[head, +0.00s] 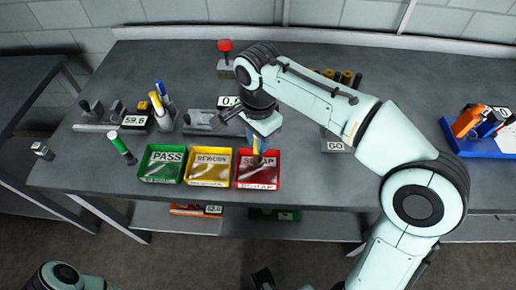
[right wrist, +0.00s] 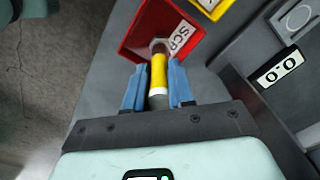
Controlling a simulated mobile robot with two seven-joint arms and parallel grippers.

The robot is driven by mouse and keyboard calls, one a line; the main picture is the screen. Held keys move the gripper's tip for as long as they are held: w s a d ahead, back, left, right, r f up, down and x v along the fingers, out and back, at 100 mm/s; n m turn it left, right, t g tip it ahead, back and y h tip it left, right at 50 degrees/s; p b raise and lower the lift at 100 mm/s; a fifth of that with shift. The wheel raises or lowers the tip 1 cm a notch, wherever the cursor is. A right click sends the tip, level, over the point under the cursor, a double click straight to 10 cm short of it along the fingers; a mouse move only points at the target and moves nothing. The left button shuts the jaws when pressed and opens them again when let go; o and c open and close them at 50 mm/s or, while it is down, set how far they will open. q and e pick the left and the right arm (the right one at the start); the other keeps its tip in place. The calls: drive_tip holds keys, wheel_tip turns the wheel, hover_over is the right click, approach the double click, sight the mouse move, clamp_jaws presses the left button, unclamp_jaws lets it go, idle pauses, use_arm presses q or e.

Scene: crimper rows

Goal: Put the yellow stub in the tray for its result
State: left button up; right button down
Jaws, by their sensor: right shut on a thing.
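The yellow stub (right wrist: 158,72) has a grey metal end, a yellow band and a white band. My right gripper (right wrist: 158,90) is shut on it, with a blue finger on each side. The stub's metal end points at the red SCRAP tray (right wrist: 135,30). In the head view my right gripper (head: 257,143) is over the red SCRAP tray (head: 275,172), and its fingers partly hide the stub. My left gripper is not clearly visible.
A cup with pens (head: 163,118) and a device with a 59.6 display (head: 134,121) stand behind. A grey device (head: 200,121) is near my right wrist. A blue tray (head: 480,147) is at the right.

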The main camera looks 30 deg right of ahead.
drive_tip(key=shift+f+b, duration=0.3)
drive_tip(key=shift+f, duration=1.4)
drive_tip(key=shift+f, duration=0.1)
drive_tip(key=c, duration=1)
unclamp_jaws()
drive_tip(key=shift+f, duration=0.1)
drive_tip(key=shift+o, duration=0.2)
wheel_tip(320, 180, up, 12)
drive_tip(key=p, duration=0.3)
drive_tip(key=shift+r, duration=0.25)
